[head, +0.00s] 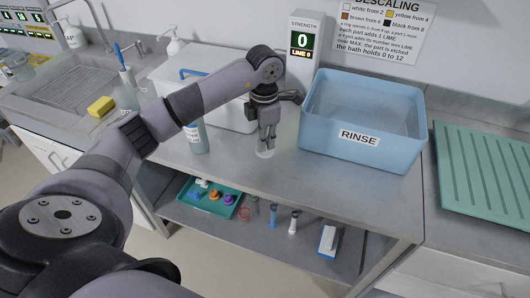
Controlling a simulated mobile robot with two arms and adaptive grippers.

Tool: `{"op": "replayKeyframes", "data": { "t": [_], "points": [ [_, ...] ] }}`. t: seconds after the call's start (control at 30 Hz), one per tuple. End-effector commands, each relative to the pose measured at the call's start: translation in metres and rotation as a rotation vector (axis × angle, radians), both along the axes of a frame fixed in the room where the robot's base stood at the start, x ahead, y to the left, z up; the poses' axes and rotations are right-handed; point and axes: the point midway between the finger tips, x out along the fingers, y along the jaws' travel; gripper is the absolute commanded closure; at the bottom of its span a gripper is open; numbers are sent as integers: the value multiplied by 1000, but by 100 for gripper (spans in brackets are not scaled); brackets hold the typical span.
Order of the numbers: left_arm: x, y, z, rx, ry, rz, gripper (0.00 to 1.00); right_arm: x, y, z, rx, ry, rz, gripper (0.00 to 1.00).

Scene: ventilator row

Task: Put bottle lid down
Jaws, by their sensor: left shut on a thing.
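My left gripper (267,143) points straight down over the grey worktop, between the white box and the blue rinse tub. It is shut on a small pale thing that looks like the bottle lid (265,153), at or just above the worktop; I cannot tell whether it touches. A pale bottle with a blue label (196,137) stands to the left, in front of the white box; its top is partly hidden by my left arm. My right gripper is not in view.
The blue rinse tub (350,137) stands close on the right, the white box (232,112) behind left. The worktop's front edge (290,202) is near. A lower shelf holds a teal tray (226,211) with small coloured parts.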

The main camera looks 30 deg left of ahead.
Motion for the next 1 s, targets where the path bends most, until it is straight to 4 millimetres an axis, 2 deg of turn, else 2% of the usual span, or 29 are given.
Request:
{"op": "replayKeyframes", "data": {
  "t": [0.1,0.27,0.5,0.9,0.93,1.0],
  "points": [
    [0,0,-13,0,1,1,100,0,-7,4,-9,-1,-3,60],
    [0,0,-24,0,1,1,100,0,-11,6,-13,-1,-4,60],
    [-1,0,-57,-1,3,1,100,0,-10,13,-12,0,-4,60],
    [0,0,-66,0,-1,0,100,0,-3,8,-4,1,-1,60],
    [0,0,-65,0,-1,0,88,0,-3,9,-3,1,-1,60],
    [0,0,-64,0,-1,0,83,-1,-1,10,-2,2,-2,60]
  ]
}}
